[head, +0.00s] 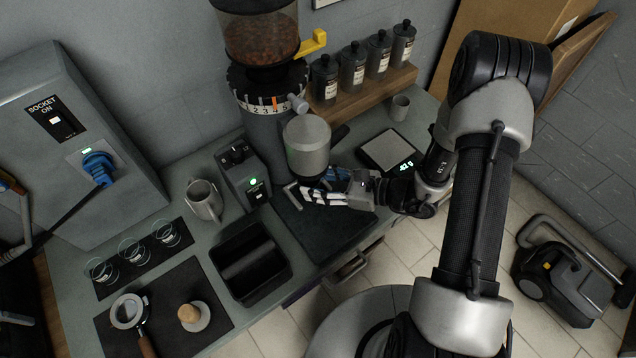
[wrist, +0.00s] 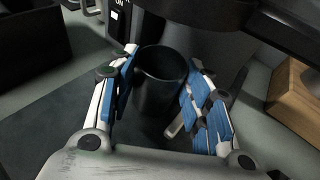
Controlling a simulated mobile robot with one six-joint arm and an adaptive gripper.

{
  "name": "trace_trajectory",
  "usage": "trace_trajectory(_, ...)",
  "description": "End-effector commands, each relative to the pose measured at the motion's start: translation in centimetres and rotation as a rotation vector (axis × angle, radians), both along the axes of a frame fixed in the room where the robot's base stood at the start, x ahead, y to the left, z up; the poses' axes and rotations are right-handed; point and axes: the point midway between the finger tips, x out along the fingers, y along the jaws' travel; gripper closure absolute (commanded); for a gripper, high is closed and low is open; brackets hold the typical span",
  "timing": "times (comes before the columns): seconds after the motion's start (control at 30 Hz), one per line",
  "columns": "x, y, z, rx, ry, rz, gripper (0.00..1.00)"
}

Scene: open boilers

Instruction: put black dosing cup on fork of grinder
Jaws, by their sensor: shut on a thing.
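The black dosing cup (wrist: 160,82) sits upright, mouth towards the camera, between my gripper's blue-padded fingers (wrist: 158,92) in the wrist view. My gripper (head: 322,190) is shut on it. In the head view the gripper is under the silver cylinder (head: 307,148) at the front of the grinder (head: 262,122), and I cannot make out the cup there. A small metal piece (head: 291,194) shows left of the fingers; I cannot tell whether it is the fork. The contact between cup and fork is not clear.
A black knock box (head: 248,262) and a small grey unit with a green light (head: 243,173) stand left of the gripper. A scale (head: 391,152) lies to the right. A wooden shelf with bottles (head: 364,84) is behind. A dark mat (head: 325,232) in front is mostly clear.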

Motion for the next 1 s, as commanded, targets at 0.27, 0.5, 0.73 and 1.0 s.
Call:
trace_trajectory(0.27,0.0,0.0,-0.3,0.000,0.001,0.000,0.49)
trace_trajectory(0.5,0.0,0.0,-0.3,0.000,0.001,0.000,0.35)
trace_trajectory(0.73,0.0,0.0,-0.3,0.000,0.001,0.000,0.35)
trace_trajectory(1.0,-0.6,-1.9,0.8,0.000,0.001,-0.007,0.35)
